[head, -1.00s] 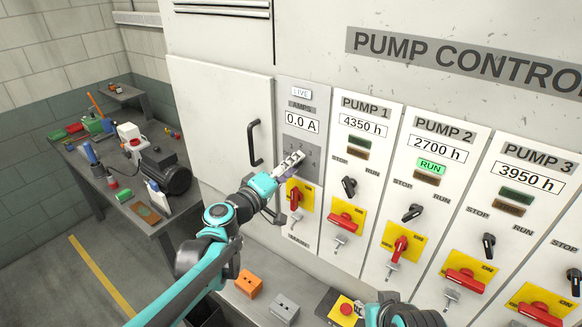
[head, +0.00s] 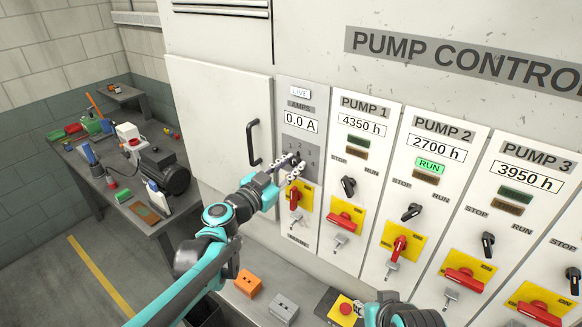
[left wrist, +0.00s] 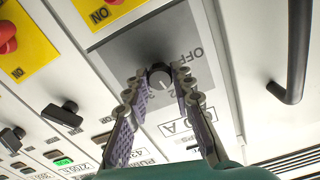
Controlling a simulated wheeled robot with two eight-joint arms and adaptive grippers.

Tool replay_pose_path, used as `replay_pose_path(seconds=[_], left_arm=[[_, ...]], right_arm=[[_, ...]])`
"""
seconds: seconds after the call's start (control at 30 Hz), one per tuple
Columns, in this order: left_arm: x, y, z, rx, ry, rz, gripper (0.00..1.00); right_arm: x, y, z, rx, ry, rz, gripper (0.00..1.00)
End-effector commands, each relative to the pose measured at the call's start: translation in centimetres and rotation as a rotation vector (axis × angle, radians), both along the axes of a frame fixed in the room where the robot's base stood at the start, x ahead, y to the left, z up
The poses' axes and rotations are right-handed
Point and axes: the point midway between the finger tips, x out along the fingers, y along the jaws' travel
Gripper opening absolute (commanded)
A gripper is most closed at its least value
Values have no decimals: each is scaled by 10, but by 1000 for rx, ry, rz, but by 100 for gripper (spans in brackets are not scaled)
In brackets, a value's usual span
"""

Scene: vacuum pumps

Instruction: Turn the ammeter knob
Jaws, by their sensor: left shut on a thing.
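The ammeter panel (head: 299,125) reads 0.0 A, with a grey plate of position marks below the display. Its knob (left wrist: 160,80) is small, round and black with a pale pointer line, and sits on the grey plate in the left wrist view. My left gripper (left wrist: 159,74) is shut on the knob, one finger on each side. In the head view my left gripper (head: 297,166) is at the plate, and its fingers partly hide the knob.
A red switch on a yellow plate (head: 299,198) is just below the left gripper. A cabinet door handle (head: 254,143) is to its left. Pump panels with black knobs (head: 348,187) extend to the right. An orange box (head: 248,284) and a grey box (head: 284,309) are below.

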Motion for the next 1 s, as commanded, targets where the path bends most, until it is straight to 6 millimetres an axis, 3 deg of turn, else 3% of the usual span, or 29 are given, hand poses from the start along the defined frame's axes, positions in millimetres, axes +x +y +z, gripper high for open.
replay_pose_path(seconds=[0.07, 0.1, 0.17, 1.0], left_arm=[[0, 0, -1, 108, -79, 0, 0], [0, 0, 0, 111, -80, 0, 31], [0, 0, 0, 108, -78, 0, 46], [-14, 11, 0, 104, -76, 1, 46]], right_arm=[[0, 0, -2, 0, 0, 0, 33], [0, 0, -1, 0, 0, 0, 33], [0, 0, -1, 0, 0, 0, 33], [0, 0, 1, 0, 0, 0, 33]])
